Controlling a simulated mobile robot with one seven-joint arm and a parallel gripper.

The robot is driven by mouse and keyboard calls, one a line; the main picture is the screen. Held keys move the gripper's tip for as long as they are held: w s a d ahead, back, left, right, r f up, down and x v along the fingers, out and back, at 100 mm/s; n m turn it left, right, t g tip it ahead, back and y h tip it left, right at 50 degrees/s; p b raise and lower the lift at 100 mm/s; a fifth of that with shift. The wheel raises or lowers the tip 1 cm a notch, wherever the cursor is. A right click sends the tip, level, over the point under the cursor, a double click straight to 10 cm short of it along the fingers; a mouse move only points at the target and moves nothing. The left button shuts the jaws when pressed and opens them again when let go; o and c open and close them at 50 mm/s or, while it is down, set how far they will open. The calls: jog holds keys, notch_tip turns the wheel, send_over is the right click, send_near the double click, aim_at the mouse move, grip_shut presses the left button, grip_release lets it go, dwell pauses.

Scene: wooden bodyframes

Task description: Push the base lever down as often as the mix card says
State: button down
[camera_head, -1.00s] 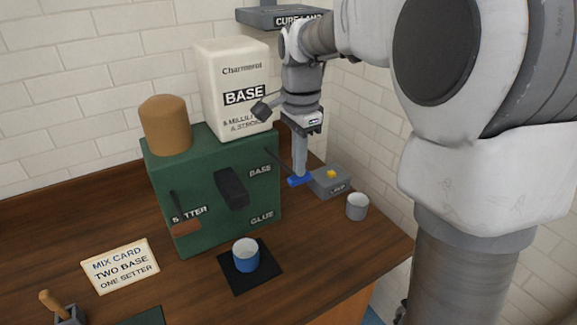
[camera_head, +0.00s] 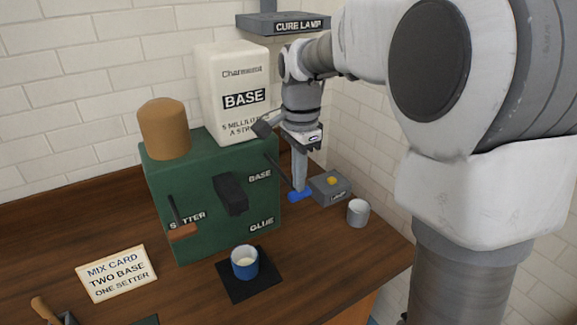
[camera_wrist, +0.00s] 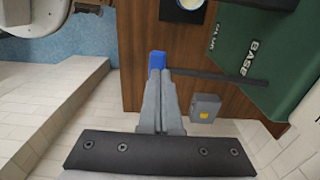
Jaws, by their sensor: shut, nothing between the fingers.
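The mix card (camera_head: 117,273) lies on the bench and reads "TWO BASE, ONE SETTER". The green dispenser (camera_head: 215,245) has a base lever on its right side: a thin dark rod (camera_head: 278,169) with a blue end (camera_head: 306,195), sloping down to the right. In the wrist view the blue end (camera_wrist: 157,60) shows just beyond my fingertips. My gripper (camera_head: 299,188) is shut and empty, pointing down with its tips at the blue end, apparently touching it from above. A blue cup (camera_head: 245,271) with pale content stands on a black mat (camera_head: 268,282).
The setter lever (camera_head: 184,231) with a brown end is on the dispenser's front left. A grey lamp box (camera_head: 326,188) with a yellow button and a white cup (camera_head: 358,213) stand close right of my gripper. The cure lamp (camera_head: 285,22) hangs above.

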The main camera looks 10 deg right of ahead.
jog(key=shift+r+p, duration=2.5)
jog(key=shift+r, duration=0.6)
jog(key=shift+f, duration=0.15)
jog(key=shift+f+b, duration=2.45)
jog(key=shift+f, duration=0.85)
jog(key=shift+r+p, duration=2.9)
jog(key=shift+r, duration=0.5)
notch_tip(320, 180, up, 5)
jog(key=p, duration=0.4)
